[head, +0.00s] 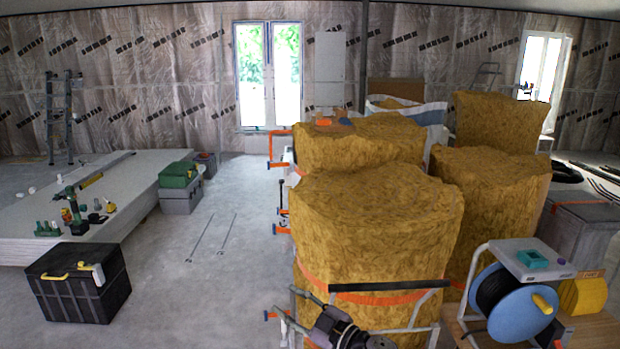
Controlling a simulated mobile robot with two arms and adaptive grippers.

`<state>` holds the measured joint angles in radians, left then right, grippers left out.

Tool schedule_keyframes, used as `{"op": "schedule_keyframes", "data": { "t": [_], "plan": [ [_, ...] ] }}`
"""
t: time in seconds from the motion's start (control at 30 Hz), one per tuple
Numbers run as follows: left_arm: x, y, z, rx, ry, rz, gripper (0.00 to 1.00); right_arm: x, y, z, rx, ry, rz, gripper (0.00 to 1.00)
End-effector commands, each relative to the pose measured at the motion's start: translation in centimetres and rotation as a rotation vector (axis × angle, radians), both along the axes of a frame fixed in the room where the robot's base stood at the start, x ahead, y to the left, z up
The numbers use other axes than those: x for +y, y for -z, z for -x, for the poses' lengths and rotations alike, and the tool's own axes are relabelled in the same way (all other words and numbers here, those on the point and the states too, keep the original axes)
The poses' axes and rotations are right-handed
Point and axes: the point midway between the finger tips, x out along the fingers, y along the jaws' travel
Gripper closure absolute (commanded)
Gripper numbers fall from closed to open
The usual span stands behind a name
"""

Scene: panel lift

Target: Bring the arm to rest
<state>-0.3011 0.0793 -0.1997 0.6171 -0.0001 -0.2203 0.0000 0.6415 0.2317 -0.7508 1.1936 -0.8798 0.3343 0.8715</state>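My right gripper (340,328) shows at the bottom edge, right of the middle, as a dark grey mechanism. It is in front of the nearest yellow-brown insulation stack (372,222), close to the metal frame around the stack's foot. From this angle I cannot tell whether its fingers are open or shut, or whether it touches the frame. I see nothing clearly held in it. My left gripper is not in view.
Orange-strapped insulation stacks fill the middle and right. A cable reel (515,305) stands at lower right. A pile of white panels (60,228) with tools lies left, beside a black toolbox (80,285) and a green case (179,176). The floor (215,265) between is mostly clear.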

Motion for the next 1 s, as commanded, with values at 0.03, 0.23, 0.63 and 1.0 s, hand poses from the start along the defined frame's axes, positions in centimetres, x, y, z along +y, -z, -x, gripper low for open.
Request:
{"op": "schedule_keyframes", "data": {
  "t": [0.03, 0.23, 0.63, 1.0],
  "plan": [
    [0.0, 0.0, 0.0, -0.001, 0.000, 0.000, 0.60, -0.8, 0.2, 0.7, 0.021, 0.089, -0.063, 0.60],
    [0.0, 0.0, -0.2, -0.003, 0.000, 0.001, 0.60, -7.5, 2.7, 3.5, 0.193, 0.487, -0.204, 0.60],
    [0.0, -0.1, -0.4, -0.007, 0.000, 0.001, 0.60, -21.2, 14.2, 21.8, 0.877, 1.000, -0.069, 0.60],
    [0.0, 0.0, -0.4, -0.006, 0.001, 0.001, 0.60, -24.0, 16.3, 35.3, 1.244, 1.024, 0.125, 0.60]
  ]
}}
